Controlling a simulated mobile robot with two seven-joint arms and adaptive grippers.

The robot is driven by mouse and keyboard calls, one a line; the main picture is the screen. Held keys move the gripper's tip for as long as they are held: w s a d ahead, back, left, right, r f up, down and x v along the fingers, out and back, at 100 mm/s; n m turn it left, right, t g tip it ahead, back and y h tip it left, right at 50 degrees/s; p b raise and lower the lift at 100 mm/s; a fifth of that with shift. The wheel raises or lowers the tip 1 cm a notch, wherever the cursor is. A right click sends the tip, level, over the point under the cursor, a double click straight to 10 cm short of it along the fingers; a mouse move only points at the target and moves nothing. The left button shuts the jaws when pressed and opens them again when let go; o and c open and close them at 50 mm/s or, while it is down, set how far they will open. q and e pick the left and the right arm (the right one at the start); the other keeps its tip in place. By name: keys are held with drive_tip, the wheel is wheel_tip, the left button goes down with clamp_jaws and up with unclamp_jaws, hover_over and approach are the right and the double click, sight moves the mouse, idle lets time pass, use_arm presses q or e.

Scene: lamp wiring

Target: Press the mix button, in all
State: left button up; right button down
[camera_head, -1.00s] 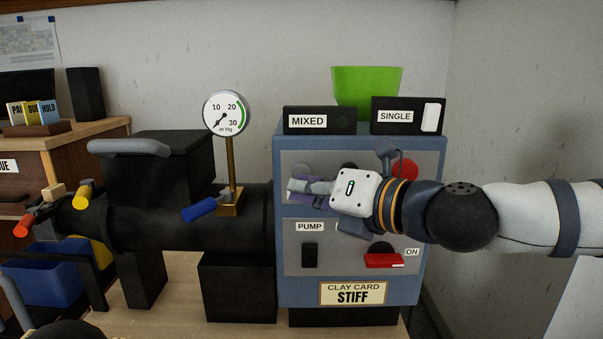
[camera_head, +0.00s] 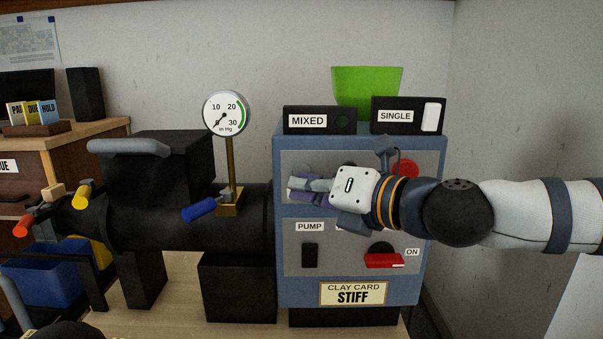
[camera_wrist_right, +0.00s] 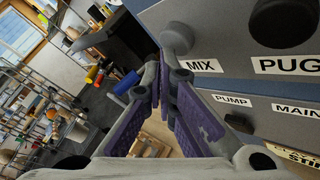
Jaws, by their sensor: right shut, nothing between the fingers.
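The grey round mix button (camera_wrist_right: 177,38) sits above the MIX label (camera_wrist_right: 201,66) on the control panel in the right wrist view. In the head view the grey button (camera_head: 301,168) shows just above my fingers, partly hidden. My right gripper (camera_head: 292,188) is in front of the upper panel at its left side, shut and empty. In the right wrist view its fingertips (camera_wrist_right: 166,66) are close below the button; whether they touch it I cannot tell. My left gripper is not in view.
A black knob (camera_wrist_right: 285,20) is above the PUG label. The lower panel has a black pump switch (camera_head: 310,255) and a red switch (camera_head: 384,261). A green bowl (camera_head: 366,86) and the MIXED box (camera_head: 320,120) stand on top. A gauge (camera_head: 226,113) rises at left.

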drive_tip(key=shift+w, duration=0.4)
idle(0.4)
drive_tip(key=shift+w+d+r, duration=0.15)
drive_tip(key=shift+w+r, duration=0.05)
drive_tip(key=shift+w, duration=0.1)
idle(0.7)
drive_tip(key=shift+s+f, duration=0.2)
drive_tip(key=shift+s, duration=0.7)
drive_tip(key=s, duration=0.5)
drive_tip(key=shift+p, duration=0.3)
